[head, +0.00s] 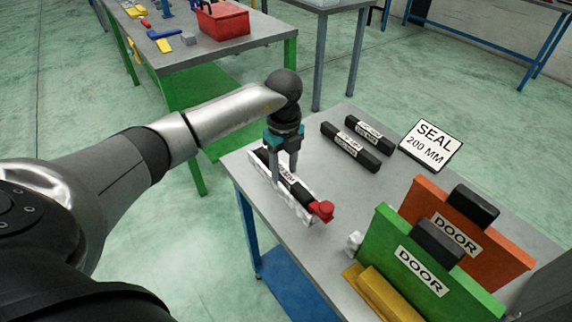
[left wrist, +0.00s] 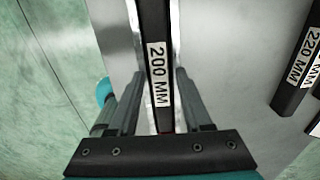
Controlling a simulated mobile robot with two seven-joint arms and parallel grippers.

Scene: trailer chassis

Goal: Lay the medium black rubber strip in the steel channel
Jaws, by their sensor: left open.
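The black rubber strip labelled 200 MM (left wrist: 157,75) lies lengthwise along the steel channel (left wrist: 110,40). In the head view the strip (head: 299,191) and channel (head: 309,214) are at the table's left edge. My left gripper (head: 284,178) points down over them. It is open, with one finger on each side of the strip in the left wrist view (left wrist: 157,85). I cannot tell whether the strip is fully seated in the channel. A red clamp-like piece (head: 321,210) sits at the channel's near end. My right gripper is not in view.
Two other black strips (head: 350,147) (head: 370,134) lie to the right, one marked 220 MM in the left wrist view (left wrist: 308,55). A sign reads SEAL 200 MM (head: 432,146). Green (head: 400,235) and orange (head: 500,250) DOOR panels stand at the front right.

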